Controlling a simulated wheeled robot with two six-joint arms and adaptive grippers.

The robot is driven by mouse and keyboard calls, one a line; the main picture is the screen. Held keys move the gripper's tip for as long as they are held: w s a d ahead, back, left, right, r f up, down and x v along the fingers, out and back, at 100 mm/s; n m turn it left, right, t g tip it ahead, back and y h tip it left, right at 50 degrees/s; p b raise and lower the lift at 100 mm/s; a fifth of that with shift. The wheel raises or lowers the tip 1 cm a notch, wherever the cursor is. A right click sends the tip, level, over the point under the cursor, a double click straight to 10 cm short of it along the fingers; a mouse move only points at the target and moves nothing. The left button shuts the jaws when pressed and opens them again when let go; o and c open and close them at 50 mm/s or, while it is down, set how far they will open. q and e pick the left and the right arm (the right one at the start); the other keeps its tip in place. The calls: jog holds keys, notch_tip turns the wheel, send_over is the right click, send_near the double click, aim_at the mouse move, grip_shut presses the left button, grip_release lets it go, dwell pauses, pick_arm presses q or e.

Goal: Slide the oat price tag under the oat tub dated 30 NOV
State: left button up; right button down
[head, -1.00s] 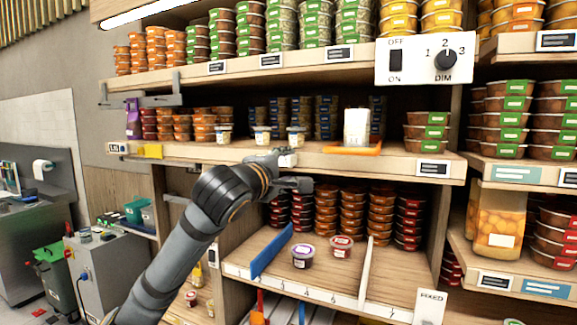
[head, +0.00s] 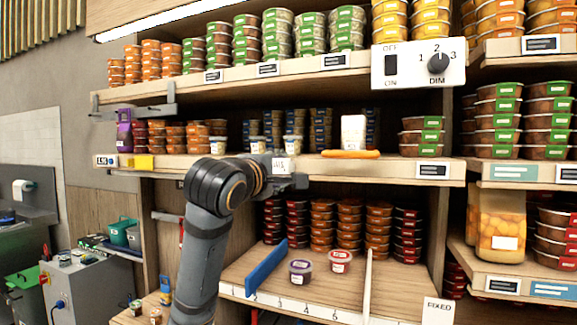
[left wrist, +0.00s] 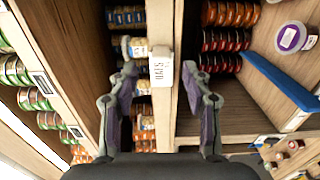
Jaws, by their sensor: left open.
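The oat price tag (head: 281,165) is a small white card at the front edge of the middle shelf; its dark sideways lettering shows in the left wrist view (left wrist: 161,74). Three pale tubs stand behind that edge: a left one (head: 217,143), a middle one (head: 257,144) and a right one (head: 292,145). Their dates are too small to read. My left gripper (head: 292,181) is at the shelf edge by the tag. In the left wrist view its open fingers (left wrist: 162,95) lie on either side of the tag, with a gap to each. My right gripper is not in view.
Below, a blue divider (head: 266,267) and two small tubs (head: 300,269) occupy the lower shelf. A dimmer panel (head: 418,63) hangs upper right.

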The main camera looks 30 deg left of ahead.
aim_at(287, 168)
pick_arm(q)
jog(key=p+x, duration=0.1)
jog(key=x, duration=0.1)
jog(key=p+x, duration=0.1)
jog(key=x, duration=0.3)
jog(key=shift+w+a+p, duration=0.3)
jog(key=shift+a+p, duration=0.1)
jog(key=shift+a, duration=0.1)
jog(key=shift+w, duration=0.25)
jog(key=shift+d, duration=0.1)
jog(key=shift+c, duration=0.7)
jog(key=c, duration=0.7)
grip_shut()
